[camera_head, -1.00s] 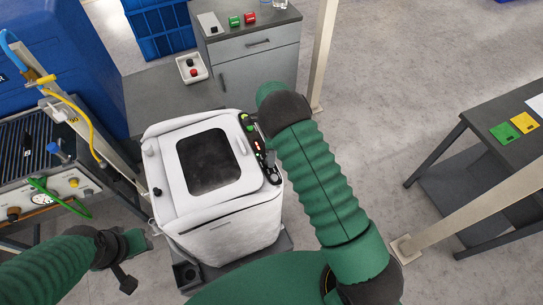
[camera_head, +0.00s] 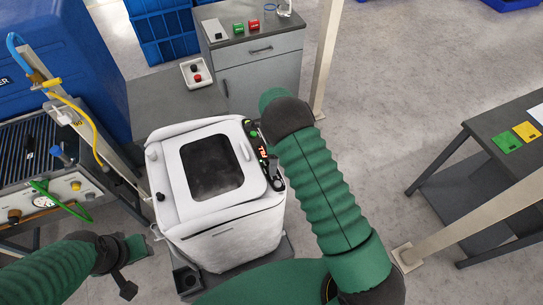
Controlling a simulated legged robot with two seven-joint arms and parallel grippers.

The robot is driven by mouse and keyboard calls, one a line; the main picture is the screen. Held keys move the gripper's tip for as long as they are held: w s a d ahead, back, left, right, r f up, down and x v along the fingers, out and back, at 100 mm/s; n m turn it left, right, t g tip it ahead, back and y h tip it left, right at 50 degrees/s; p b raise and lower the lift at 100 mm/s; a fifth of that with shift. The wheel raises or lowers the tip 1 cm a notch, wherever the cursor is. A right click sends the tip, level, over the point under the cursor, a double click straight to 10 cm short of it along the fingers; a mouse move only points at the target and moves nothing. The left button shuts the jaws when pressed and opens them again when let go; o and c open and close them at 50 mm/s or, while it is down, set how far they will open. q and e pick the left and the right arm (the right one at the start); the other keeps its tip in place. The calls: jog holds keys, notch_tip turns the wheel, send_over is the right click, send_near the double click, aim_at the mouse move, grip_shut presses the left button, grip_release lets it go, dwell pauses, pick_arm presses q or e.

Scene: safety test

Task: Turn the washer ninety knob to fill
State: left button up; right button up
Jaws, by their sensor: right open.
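The white washer (camera_head: 170,200) stands upright at the middle left, with a dark window in its closed top lid (camera_head: 211,165). Its narrow black control panel (camera_head: 253,133) runs along the right edge of the top, with green lights and a lit red display (camera_head: 263,152). Contact with the panel cannot be made out.
A grey cabinet (camera_head: 262,80) with red and green boxes stands behind the washer. A small tray with red and black buttons (camera_head: 195,73) lies on a low surface. A hose-fitted test bench (camera_head: 40,170) is at left. A dark table (camera_head: 500,120) and posts stand at right.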

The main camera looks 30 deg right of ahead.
notch_tip(320, 180, up, 16)
jog(key=w+d+b, duration=0.1)
jog(key=w+b, duration=0.1)
jog(key=shift+w+d+b, duration=0.3)
jog(key=shift+d+b, duration=0.05)
jog(key=shift+d, duration=0.05)
